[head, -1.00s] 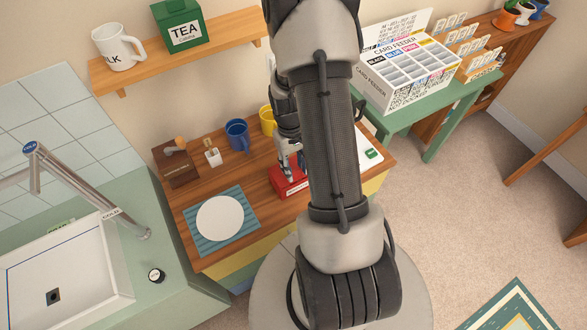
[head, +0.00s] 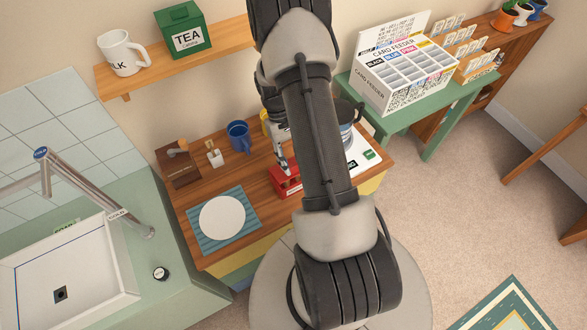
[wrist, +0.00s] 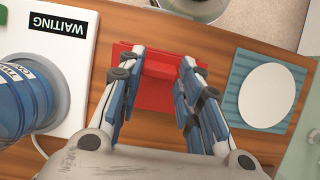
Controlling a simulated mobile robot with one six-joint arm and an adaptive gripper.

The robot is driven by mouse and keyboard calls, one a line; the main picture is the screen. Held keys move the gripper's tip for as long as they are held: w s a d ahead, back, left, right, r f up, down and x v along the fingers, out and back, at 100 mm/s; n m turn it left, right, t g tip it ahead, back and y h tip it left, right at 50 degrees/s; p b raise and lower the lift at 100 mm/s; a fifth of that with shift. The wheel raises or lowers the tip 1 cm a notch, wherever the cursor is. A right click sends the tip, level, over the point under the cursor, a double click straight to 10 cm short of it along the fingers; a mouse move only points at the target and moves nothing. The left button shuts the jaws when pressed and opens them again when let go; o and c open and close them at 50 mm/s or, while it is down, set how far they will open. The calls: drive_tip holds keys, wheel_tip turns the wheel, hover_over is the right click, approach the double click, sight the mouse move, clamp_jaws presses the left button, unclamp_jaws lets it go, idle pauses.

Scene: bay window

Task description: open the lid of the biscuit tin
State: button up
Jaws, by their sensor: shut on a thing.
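The red biscuit tin (wrist: 157,98) stands on the wooden worktop between the white pad and the plate in the wrist view. Its red top shows between my fingers, with a darker red raised piece (wrist: 161,66) across the middle. My gripper (wrist: 163,62) is shut on this red piece, one finger on each side. In the head view the tin (head: 284,181) is partly hidden behind my arm, with my gripper (head: 283,163) at its top. I cannot tell how far the lid is raised.
A white plate (wrist: 272,95) on a blue mat lies right of the tin in the wrist view. A white pad marked WAITING (wrist: 86,60) and a blue container (wrist: 22,97) are left. A blue mug (head: 238,137) stands behind. The sink (head: 65,265) is at left.

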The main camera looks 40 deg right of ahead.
drive_tip(key=shift+r, duration=0.1)
drive_tip(key=shift+w+d+r+g, duration=0.15)
drive_tip(key=shift+w+g, duration=0.45)
drive_tip(key=shift+g, duration=0.1)
drive_tip(key=shift+r, duration=0.1)
